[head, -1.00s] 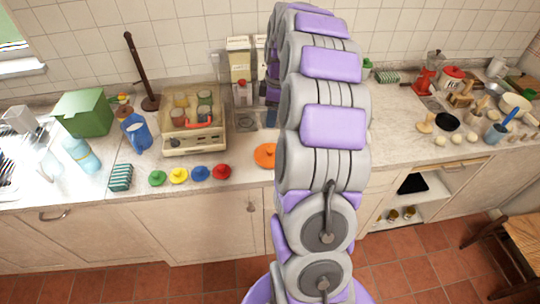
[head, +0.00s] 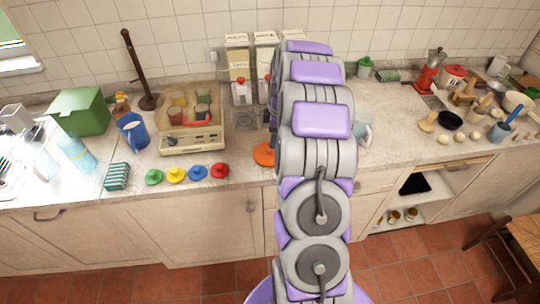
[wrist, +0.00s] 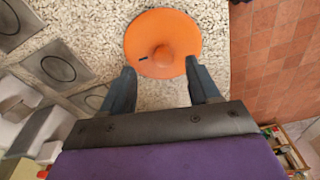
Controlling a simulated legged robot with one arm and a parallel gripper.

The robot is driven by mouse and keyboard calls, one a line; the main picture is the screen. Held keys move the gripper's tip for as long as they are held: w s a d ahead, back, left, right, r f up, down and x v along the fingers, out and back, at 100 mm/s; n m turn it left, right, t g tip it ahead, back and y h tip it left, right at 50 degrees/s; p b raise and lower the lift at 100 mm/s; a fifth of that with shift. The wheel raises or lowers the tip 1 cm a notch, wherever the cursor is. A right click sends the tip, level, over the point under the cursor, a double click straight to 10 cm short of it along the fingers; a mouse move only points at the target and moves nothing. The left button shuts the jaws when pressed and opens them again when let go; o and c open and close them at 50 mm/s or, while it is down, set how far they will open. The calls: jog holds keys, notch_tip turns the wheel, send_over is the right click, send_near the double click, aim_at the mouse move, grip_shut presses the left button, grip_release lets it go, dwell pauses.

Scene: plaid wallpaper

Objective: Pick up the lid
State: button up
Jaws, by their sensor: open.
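An orange round lid with a central knob (wrist: 163,30) lies flat on the speckled counter. In the wrist view it is just beyond my gripper (wrist: 160,80), whose two dark fingers are open with nothing between them. The fingertips are near the lid's close edge. In the head view the orange lid (head: 264,154) is at the counter's front edge, partly hidden by my arm.
Cartons (head: 238,55) stand against the wall. A glass jug (head: 364,130) is right of my arm. The counter edge drops to a tiled floor (wrist: 275,50).

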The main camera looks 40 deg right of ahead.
aim_at(270, 152)
jog(key=f, duration=0.1)
jog(key=a+f+b, duration=0.1)
jog(key=f, duration=0.2)
jog(key=shift+w+a+f+b, duration=0.15)
jog(key=shift+w+f+b, duration=0.1)
jog(key=shift+w+b, duration=0.1)
jog(key=shift+f, duration=0.4)
jog(key=shift+r, duration=0.1)
jog(key=shift+c, duration=0.2)
jog(key=c, duration=1.1)
